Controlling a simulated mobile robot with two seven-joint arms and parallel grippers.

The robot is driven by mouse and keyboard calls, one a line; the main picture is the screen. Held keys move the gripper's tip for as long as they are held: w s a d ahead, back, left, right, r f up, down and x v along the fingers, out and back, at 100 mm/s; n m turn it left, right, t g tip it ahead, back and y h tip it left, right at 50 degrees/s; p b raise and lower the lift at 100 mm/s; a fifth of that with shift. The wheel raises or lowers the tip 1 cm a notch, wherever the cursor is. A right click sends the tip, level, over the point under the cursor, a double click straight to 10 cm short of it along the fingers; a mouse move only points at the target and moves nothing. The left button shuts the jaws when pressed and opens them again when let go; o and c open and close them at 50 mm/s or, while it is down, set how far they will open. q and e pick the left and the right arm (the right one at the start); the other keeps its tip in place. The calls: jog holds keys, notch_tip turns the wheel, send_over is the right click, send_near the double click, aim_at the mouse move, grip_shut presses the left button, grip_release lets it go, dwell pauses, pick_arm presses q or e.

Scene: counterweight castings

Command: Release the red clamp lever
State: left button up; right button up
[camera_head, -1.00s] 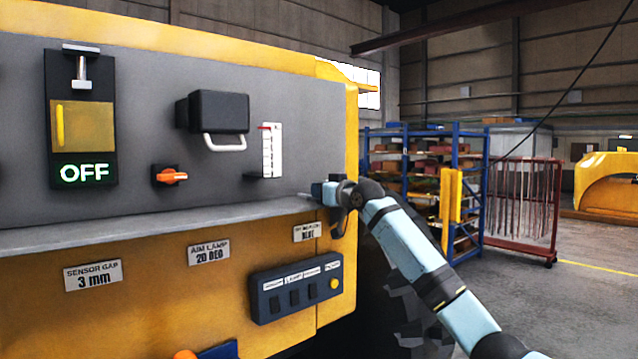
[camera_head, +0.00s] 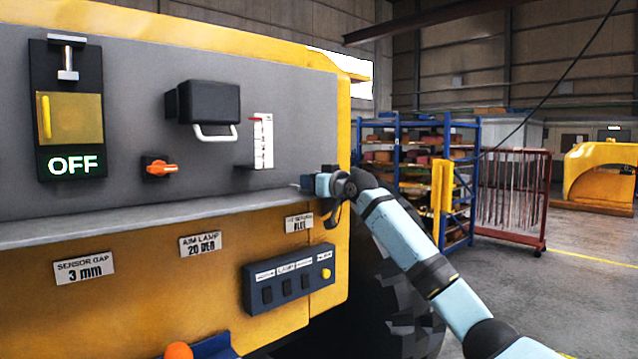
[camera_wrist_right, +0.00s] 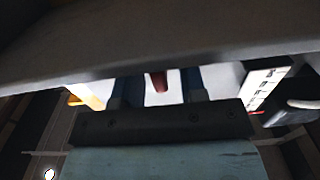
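A short red rod end, likely the red clamp lever (camera_wrist_right: 157,82), shows between the two fingers of my right gripper (camera_wrist_right: 160,88) in the right wrist view. Light gaps show on both sides of it, so the fingers are apart and not closed on it. The rest of the lever is hidden. In the head view my right gripper (camera_head: 302,183) is small, at the right end of the machine's grey ledge (camera_head: 150,228). I cannot make out the lever there. My left gripper is in neither view.
The yellow machine (camera_head: 140,310) carries an OFF panel (camera_head: 72,165), a black box with a handle (camera_head: 208,103), an orange knob (camera_head: 160,168), a white scale (camera_head: 263,140) and a button box (camera_head: 288,278). The ledge lies close to my gripper. Open floor is at right.

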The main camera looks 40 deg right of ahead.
jog(key=shift+s+d+f, duration=0.1)
jog(key=shift+s+f, duration=0.05)
jog(key=shift+s, duration=0.2)
jog(key=s+d+b, duration=0.1)
jog(key=s+b, duration=0.3)
jog(key=s, duration=0.9)
jog(key=shift+b, duration=0.3)
jog(key=shift+d, duration=0.1)
